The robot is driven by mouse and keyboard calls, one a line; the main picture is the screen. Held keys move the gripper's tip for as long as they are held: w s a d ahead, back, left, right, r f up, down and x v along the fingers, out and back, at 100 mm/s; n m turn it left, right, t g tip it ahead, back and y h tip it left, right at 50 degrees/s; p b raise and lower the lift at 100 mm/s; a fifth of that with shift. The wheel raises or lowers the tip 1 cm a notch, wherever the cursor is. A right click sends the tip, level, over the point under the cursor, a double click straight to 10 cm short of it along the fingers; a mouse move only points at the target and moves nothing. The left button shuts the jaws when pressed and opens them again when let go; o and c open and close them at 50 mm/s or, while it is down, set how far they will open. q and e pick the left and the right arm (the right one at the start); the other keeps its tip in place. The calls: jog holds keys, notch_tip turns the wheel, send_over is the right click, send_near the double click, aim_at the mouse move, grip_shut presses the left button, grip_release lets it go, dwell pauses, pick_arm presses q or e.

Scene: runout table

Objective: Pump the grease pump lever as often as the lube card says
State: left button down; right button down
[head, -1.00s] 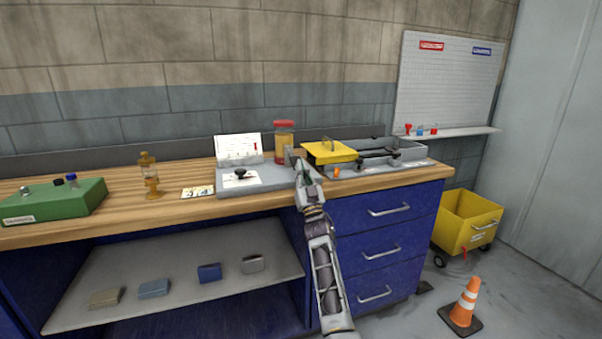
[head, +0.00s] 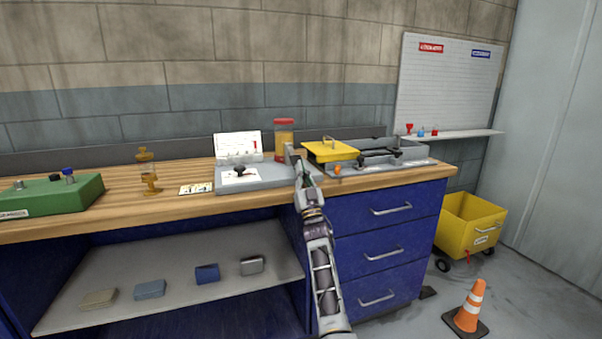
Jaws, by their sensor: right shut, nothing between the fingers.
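A clear cylinder of amber grease with a red top (head: 284,140), which looks like the grease pump, stands at the back of the wooden bench. Its lever cannot be clearly made out. My right gripper (head: 292,153) is shut and empty, reaching up from below in front of the cylinder's lower right side. Whether it touches anything there cannot be told. A small pale card with dark marks (head: 196,190) lies flat on the bench to the left, perhaps the lube card; its marks are too small to read. My left gripper is not in view.
A grey box with a black knob (head: 239,171) and an upright white chart (head: 237,145) stands left of my gripper. A yellow-lidded grey tray (head: 331,151) is close on its right. A brass oiler (head: 147,172) and green box (head: 60,194) stand farther left.

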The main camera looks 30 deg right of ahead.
jog(key=shift+f, duration=0.35)
jog(key=shift+v, duration=0.75)
jog(key=v, duration=1)
jog(key=shift+s, duration=0.2)
jog(key=shift+r, duration=0.15)
